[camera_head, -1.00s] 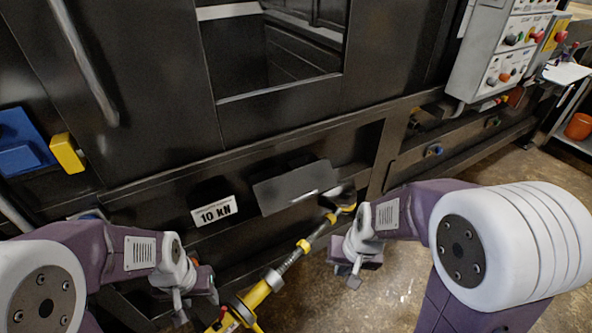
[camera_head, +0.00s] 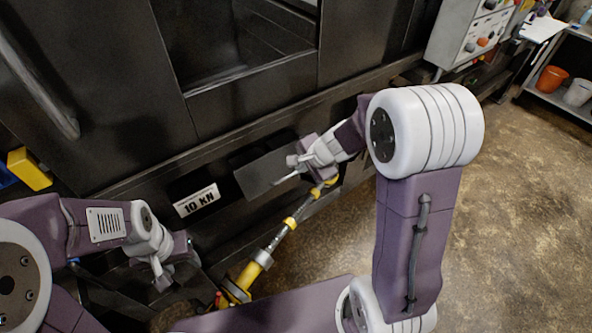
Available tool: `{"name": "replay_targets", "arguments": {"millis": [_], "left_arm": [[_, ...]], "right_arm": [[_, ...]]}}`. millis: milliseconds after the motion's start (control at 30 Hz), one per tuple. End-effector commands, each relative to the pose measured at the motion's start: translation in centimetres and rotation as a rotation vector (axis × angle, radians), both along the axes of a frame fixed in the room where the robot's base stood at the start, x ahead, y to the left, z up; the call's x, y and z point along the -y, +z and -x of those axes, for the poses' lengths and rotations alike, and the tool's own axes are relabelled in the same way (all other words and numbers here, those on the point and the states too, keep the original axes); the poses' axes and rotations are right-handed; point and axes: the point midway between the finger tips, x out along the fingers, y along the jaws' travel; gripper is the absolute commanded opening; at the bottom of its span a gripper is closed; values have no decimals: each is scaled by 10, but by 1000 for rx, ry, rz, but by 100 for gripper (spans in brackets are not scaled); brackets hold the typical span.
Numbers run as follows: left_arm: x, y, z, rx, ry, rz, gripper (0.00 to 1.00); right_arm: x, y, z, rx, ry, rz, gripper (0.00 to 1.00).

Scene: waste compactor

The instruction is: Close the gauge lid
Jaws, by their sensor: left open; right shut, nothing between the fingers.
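The gauge lid (camera_head: 256,177) looks like a flat dark grey plate on the black front of the machine, to the right of the white "10 KN" label (camera_head: 197,200). It sits tilted, with a dark recess showing above it. My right gripper (camera_head: 281,174) is shut and empty at the right part of the lid, its fingertips overlapping the plate's edge in the picture. I cannot tell whether they touch it. My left gripper (camera_head: 164,279) is open and empty, low and to the left, apart from the lid.
A yellow and black rod-shaped part (camera_head: 262,256) runs from below the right gripper down to the left. A yellow block (camera_head: 30,169) is at the left. A control panel (camera_head: 478,35) is at the upper right. The floor (camera_head: 510,200) at the right is clear.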

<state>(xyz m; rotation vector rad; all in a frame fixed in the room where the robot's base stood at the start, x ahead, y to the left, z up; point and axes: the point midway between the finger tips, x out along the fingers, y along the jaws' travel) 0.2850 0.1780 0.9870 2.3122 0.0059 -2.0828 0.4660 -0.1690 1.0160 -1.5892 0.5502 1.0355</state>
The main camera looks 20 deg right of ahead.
Motion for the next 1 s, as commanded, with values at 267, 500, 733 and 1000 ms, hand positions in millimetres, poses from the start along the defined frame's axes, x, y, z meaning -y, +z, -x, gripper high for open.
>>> {"name": "replay_targets", "arguments": {"millis": [267, 500, 733, 1000], "left_arm": [[0, -33, 0, 0, 0, 0, 49], [0, -48, 0, 0, 0, 0, 49], [0, -51, 0, 0, 0, 0, 49], [0, -51, 0, 0, 0, 0, 49]], "right_arm": [[-11, -59, -30, -3, 4, 1, 0], [-18, -94, -53, 0, 3, 2, 0], [-21, -106, -62, 0, 2, 1, 0], [-21, -106, -63, 1, 3, 2, 0]]}}
